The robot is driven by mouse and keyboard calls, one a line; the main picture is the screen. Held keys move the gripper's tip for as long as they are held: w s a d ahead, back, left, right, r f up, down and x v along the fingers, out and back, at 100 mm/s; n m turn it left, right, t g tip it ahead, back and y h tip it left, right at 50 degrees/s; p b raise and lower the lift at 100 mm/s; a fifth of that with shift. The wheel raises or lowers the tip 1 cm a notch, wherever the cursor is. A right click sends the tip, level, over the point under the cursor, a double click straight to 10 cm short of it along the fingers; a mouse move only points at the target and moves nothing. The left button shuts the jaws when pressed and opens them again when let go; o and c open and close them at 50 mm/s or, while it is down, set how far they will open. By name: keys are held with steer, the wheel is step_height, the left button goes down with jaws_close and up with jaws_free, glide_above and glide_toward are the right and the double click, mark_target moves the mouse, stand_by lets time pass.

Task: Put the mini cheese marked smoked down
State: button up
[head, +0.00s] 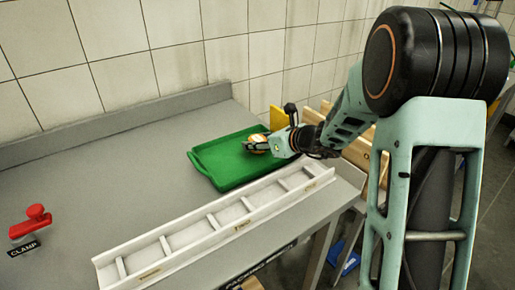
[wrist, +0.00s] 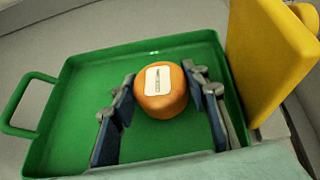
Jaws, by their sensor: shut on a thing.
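A small round orange mini cheese (wrist: 161,103) with a white label is between my fingers in the wrist view. The mark on the label is too small to read. My gripper (wrist: 159,82) is shut on the cheese, one blue-padded finger on each side. In the head view my gripper (head: 257,147) and the cheese (head: 259,138) are over the green tray (head: 215,164), which also fills much of the wrist view (wrist: 75,120). I cannot tell whether the cheese touches the tray floor.
A white divided rack (head: 185,240) with small labels lies along the bench front. A yellow block (wrist: 262,55) stands just right of the tray, beside wooden pieces (head: 355,150). A red clamp (head: 32,222) and its black CLAMP sign (head: 24,249) are far left. The bench's left middle is clear.

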steer(key=shift+f, duration=0.3)
steer(key=shift+f, duration=0.15)
steer(key=o, duration=1.3)
steer(key=shift+r, duration=0.35)
steer(key=p+v, duration=0.1)
steer(key=v, duration=1.1)
steer(key=shift+f+p, duration=0.15)
steer(key=shift+p, duration=0.2)
